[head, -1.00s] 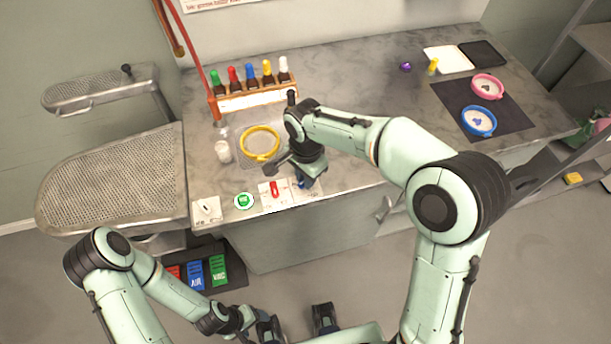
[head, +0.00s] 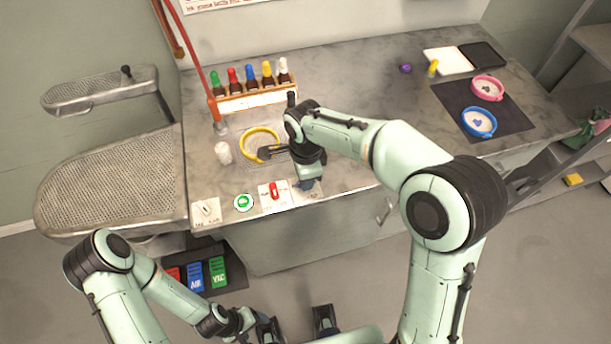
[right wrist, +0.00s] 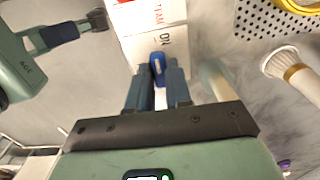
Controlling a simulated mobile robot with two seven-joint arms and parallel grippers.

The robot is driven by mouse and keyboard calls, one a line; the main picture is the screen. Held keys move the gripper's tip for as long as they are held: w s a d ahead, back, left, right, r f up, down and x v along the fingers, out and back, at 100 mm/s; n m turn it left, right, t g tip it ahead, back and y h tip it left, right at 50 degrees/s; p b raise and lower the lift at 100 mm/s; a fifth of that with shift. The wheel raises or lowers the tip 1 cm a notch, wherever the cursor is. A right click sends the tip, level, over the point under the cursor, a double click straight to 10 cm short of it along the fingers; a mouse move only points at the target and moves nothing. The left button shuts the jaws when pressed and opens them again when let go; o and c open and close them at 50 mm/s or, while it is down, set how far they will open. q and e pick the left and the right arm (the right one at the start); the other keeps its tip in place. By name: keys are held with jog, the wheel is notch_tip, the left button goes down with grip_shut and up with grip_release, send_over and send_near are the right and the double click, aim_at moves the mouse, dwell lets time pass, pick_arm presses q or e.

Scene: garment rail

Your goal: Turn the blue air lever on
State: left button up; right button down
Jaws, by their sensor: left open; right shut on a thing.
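The blue air lever (right wrist: 158,66) shows in the right wrist view as a small blue handle on a white plate marked ON. My right gripper (right wrist: 158,80) is shut on it, one finger on each side. In the head view my right gripper (head: 306,184) is at the counter's front edge, right of the red lever, and its wrist covers most of the blue lever. The lever's exact setting is hard to tell. My left gripper (head: 296,325) is open and empty, low in front of the counter.
The right counter middle is clear.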

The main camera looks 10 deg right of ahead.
jog(key=shift+r, duration=0.1)
jog(key=c, duration=1)
grip_release()
jog(key=shift+c, duration=0.2)
pick_arm(q)
jog(key=shift+w+r+p, duration=0.25)
jog(key=shift+r+p, duration=0.25)
jog(key=shift+r, duration=0.05)
jog(key=shift+w+r+p, duration=0.25)
jog(key=shift+r+p, duration=0.2)
jog(key=shift+r, duration=0.05)
pick_arm(e)
notch_tip(320, 180, up, 13)
jog(key=shift+r, duration=0.15)
pick_arm(q)
jog(key=shift+s, duration=0.1)
